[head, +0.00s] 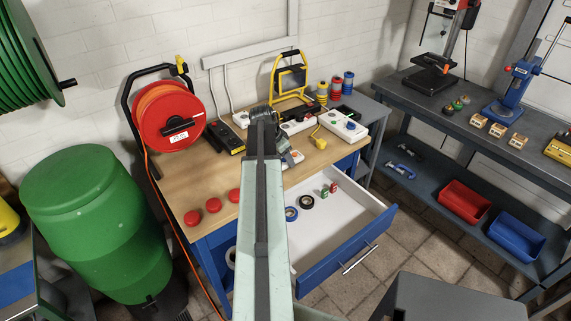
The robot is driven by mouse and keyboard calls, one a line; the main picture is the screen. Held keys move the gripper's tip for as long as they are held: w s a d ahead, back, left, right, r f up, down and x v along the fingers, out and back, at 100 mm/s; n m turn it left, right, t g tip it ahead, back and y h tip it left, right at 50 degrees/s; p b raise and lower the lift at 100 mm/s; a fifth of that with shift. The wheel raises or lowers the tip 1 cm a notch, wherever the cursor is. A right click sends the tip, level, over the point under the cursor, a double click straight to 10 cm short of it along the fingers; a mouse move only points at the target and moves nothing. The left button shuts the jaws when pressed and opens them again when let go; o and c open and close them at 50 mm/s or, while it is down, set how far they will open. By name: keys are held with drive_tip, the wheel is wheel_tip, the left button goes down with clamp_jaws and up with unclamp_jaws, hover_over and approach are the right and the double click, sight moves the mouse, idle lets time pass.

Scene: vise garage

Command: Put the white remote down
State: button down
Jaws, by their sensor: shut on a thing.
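My arm reaches up the middle of the head view and bends down over the workbench. My gripper (287,153) is small and partly hidden behind the arm. It is shut on a white piece that looks like the white remote (295,157), with a small reddish spot on it. The held piece is over the bench's front edge, near the open drawer; I cannot tell its height or whether it touches anything.
The wooden bench top (185,180) carries red round pieces (213,205), a cable reel (168,115), a yellow work lamp (290,80) and white power boxes (342,126). The open drawer (340,222) holds tape rolls (307,202) and small coloured items. The bench's left part has free room.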

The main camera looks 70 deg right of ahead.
drive_tip(key=c, duration=1)
unclamp_jaws()
drive_tip(key=shift+f, duration=0.2)
drive_tip(key=shift+c, duration=0.2)
drive_tip(key=o, duration=0.4)
drive_tip(key=shift+r, duration=0.1)
drive_tip(key=p+v, duration=1.1)
drive_tip(key=v, duration=0.1)
drive_tip(key=shift+a, duration=0.1)
